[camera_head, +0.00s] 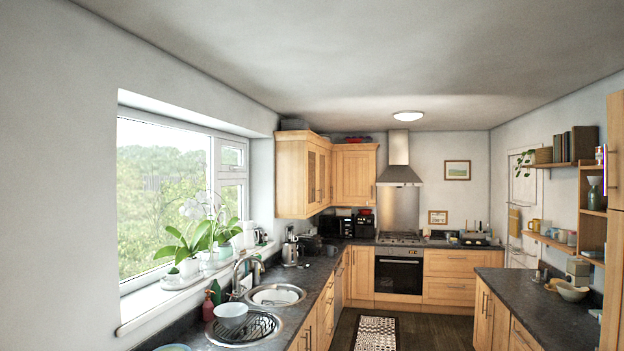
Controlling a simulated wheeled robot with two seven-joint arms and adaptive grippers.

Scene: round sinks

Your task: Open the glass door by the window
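A wooden wall cabinet with glass-paned doors (317,175) hangs in the far left corner, just beyond the window (165,190). Its doors look shut, seen at a steep angle, with thin upright handles. The glass is small and dark, so what is inside cannot be told. Neither of my grippers shows in the head view.
The left counter (309,295) runs below the window, with two round sinks (275,295), a white bowl (231,314) and a kettle (290,252). An orchid (188,245) stands on the sill. A dark counter (535,305) is on the right. The floor (430,330) between is open, with a patterned rug (376,334).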

